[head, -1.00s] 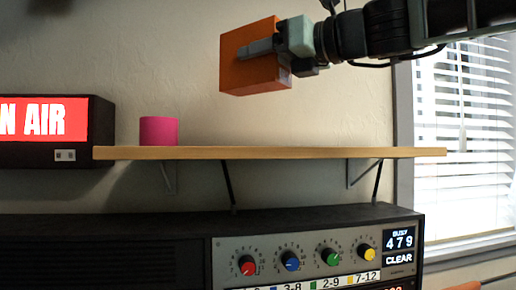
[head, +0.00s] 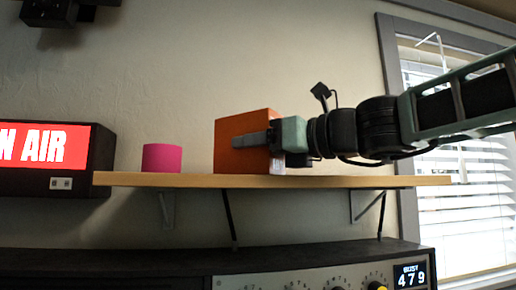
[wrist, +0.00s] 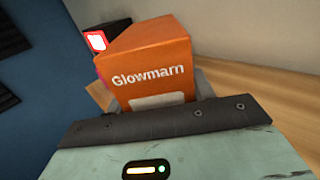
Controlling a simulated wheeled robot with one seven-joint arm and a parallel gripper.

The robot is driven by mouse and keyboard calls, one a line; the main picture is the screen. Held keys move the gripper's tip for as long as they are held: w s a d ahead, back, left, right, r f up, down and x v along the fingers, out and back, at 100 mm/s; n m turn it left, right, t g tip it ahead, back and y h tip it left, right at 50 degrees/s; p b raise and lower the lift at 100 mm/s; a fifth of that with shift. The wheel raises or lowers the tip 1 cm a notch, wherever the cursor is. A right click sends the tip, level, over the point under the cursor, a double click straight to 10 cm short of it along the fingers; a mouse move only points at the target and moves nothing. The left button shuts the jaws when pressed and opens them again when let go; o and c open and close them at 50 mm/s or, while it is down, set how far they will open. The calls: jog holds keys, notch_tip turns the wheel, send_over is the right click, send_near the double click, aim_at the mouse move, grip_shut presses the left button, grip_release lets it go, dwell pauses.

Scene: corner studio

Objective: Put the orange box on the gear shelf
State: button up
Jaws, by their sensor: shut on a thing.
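The orange box (head: 243,138) is upright at the wooden gear shelf (head: 340,181), near the middle of its length. Its bottom edge meets the line of the shelf's top; whether it bears fully on the board I cannot tell. My gripper (head: 258,140) comes from the right and is shut on the box, one finger lying along its near face. In the wrist view the box (wrist: 150,70) fills the middle, with "Glowmarn" printed on it, and the pale wooden shelf (wrist: 250,95) shows beside it.
A pink cylinder (head: 161,158) stands on the shelf to the left of the box, with a gap between. A lit "ON AIR" sign (head: 45,146) is at the shelf's left end. The shelf's right part is clear below my arm. A control panel (head: 300,284) lies beneath.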

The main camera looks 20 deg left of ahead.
jog(key=o, duration=1.1)
jog(key=shift+c, duration=0.2)
jog(key=shift+d, duration=0.1)
jog(key=b+v, duration=0.4)
jog(key=v, duration=0.8)
jog(key=shift+b, duration=0.4)
